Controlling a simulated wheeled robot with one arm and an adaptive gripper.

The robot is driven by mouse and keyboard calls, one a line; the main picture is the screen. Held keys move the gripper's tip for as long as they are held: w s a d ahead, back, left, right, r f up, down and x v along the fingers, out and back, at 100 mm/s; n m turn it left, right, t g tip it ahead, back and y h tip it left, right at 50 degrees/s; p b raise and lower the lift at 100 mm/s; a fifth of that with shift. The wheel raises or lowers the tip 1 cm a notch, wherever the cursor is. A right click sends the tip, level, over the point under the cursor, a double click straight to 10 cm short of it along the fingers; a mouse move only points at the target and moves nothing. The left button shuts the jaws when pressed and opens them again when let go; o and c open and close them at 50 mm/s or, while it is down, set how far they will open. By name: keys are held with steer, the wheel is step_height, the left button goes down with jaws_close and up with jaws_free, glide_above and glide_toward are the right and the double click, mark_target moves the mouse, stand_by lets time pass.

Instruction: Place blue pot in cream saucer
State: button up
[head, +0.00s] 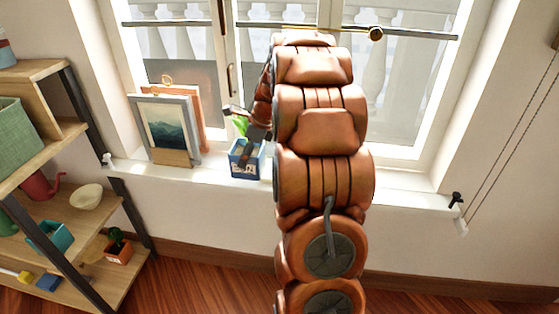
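The blue pot (236,170) stands upright on the white windowsill, with a green plant in it and pale markings on its front. My gripper (246,128) is at the pot's top, by the plant. One dark finger reaches down to the pot's rim; the arm and the small size hide whether the fingers are open or closed on it. A cream dish (87,197), which looks like the cream saucer, sits on the middle shelf at the left. It looks empty.
Picture frames (168,127) lean on the windowsill left of the pot. The wooden shelf unit (62,208) has dark metal posts. It holds a red watering can (40,185), a teal pot (50,238) and an orange pot (118,252). The sill right of my arm is clear.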

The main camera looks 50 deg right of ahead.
steer(key=s+d, duration=0.1)
steer(key=d, duration=0.2)
steer(key=s+d+f+b, duration=0.1)
steer(key=d, duration=0.3)
steer(key=s+d, duration=0.1)
steer(key=d, duration=0.2)
steer(key=shift+s+d+f+b, duration=0.1)
steer(key=shift+d+f+b, duration=0.15)
steer(key=shift+d+b, duration=0.05)
steer(key=shift+f+b, duration=0.35)
steer(key=shift+f, duration=1.15)
steer(key=o, duration=1.2)
steer(key=shift+f, duration=0.1)
steer(key=p+v, duration=0.2)
steer(key=v, duration=1)
steer(key=shift+a, duration=0.1)
